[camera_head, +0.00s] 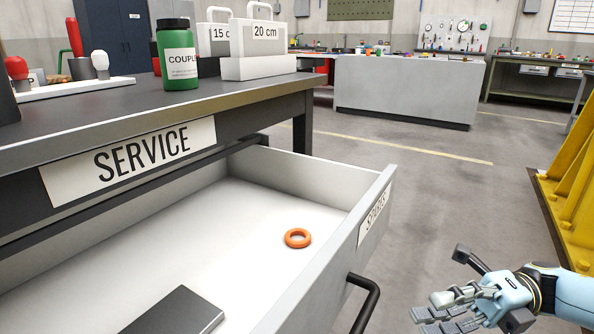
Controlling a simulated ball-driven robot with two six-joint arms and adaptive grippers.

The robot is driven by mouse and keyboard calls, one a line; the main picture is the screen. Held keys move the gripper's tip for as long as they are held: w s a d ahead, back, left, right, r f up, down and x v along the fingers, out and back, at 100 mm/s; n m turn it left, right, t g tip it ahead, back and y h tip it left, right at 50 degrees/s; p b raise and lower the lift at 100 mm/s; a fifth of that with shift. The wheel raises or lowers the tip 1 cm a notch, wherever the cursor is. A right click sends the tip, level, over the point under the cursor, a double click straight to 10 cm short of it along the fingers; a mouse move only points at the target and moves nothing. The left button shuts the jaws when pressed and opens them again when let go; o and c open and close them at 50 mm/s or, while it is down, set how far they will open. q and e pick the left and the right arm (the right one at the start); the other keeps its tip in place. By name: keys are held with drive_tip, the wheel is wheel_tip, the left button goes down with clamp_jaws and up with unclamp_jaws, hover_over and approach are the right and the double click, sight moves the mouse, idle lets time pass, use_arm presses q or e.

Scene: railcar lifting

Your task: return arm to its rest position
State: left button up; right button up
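My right gripper (452,284) is at the lower right, on the arm coming in from the right edge. Its dark finger stands apart from the grey fingers below, so it looks open, and nothing shows between them. It is over the floor, to the right of the open drawer (340,177) and apart from its black handle (364,303). My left gripper is not in view.
An orange ring (298,238) and a dark grey flat block (178,312) lie in the drawer. The service bench (240,98) above carries a green bottle (177,55) and white blocks (258,50). A yellow frame (572,185) stands at right; the floor between is clear.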

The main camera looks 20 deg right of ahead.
drive_tip(key=s+a+f+m+t, duration=0.1)
drive_tip(key=s+a+f+m, duration=0.1)
drive_tip(key=s+a, duration=0.1)
drive_tip(key=w+f+m+t+h, duration=0.7)
drive_tip(key=f+m+t+h, duration=0.35)
drive_tip(key=m, duration=0.65)
drive_tip(key=s+d+f+m+g+h, duration=0.2)
drive_tip(key=s+f+m+g+h, duration=0.1)
drive_tip(key=s+f+m+h, duration=0.25)
drive_tip(key=s+d+f+m+g+h, duration=0.2)
drive_tip(key=s+f+m+g+h, duration=0.15)
drive_tip(key=f+m, duration=0.4)
use_arm(q)
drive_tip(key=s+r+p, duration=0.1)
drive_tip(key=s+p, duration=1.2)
drive_tip(key=p, duration=0.1)
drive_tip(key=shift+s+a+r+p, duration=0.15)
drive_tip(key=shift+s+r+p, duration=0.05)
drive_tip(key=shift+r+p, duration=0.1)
use_arm(e)
drive_tip(key=s+f+m+g, duration=0.1)
drive_tip(key=s+f+g, duration=0.1)
drive_tip(key=s, duration=1.1)
drive_tip(key=s+f+m+g, duration=0.2)
drive_tip(key=s+g, duration=0.3)
drive_tip(key=s, duration=0.8)
drive_tip(key=shift+s+f+h, duration=0.4)
drive_tip(key=shift+f+h, duration=0.05)
drive_tip(key=shift+f, duration=0.05)
